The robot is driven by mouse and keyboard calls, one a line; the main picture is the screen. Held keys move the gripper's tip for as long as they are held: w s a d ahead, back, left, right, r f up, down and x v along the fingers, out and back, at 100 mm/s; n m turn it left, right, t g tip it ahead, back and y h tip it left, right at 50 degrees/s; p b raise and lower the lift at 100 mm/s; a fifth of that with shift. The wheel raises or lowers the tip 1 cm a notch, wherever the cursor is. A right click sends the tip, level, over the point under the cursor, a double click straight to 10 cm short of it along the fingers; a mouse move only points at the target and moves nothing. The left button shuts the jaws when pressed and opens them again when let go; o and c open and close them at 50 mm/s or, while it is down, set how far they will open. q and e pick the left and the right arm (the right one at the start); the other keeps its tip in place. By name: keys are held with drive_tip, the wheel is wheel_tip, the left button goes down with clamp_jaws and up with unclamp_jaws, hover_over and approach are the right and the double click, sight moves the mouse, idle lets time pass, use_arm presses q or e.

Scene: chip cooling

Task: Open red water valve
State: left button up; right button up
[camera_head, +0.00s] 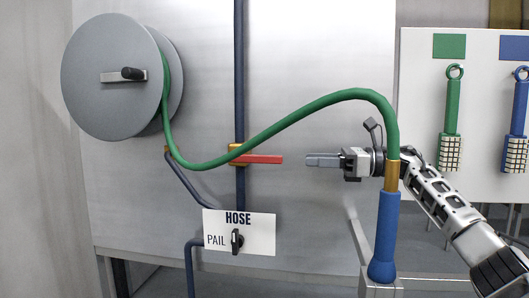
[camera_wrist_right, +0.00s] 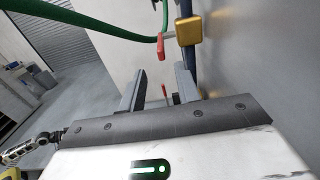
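The red valve handle (camera_head: 262,159) sticks out level to the right from a brass valve body (camera_head: 237,152) on the vertical blue pipe. My right gripper (camera_head: 307,160) is just right of the handle's free end, at about its height, with a small gap. The right wrist view shows the gripper (camera_wrist_right: 160,70) open, its two dark fingers apart and nothing held. There the red handle (camera_wrist_right: 161,47) and brass body (camera_wrist_right: 189,31) lie beyond the fingertips.
A green hose (camera_head: 290,112) loops from the grey reel (camera_head: 105,75) over to a blue nozzle (camera_head: 387,225), passing above my right gripper and in front of my right arm. A HOSE/PAIL sign (camera_head: 260,233) with a black knob (camera_head: 237,241) is below the valve. A white tool board (camera_head: 415,100) stands at right.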

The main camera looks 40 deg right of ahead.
sight(268, 158)
drive_tip(key=p+x, duration=0.4)
drive_tip(key=x, duration=0.6)
drive_tip(key=shift+w+r, duration=0.15)
drive_tip(key=shift+w, duration=0.05)
drive_tip(key=shift+w+a+f+p, duration=0.2)
drive_tip(key=shift+w+a+p, duration=0.2)
drive_tip(key=shift+w+a, duration=0.15)
drive_tip(key=shift+d, duration=0.1)
clamp_jaws()
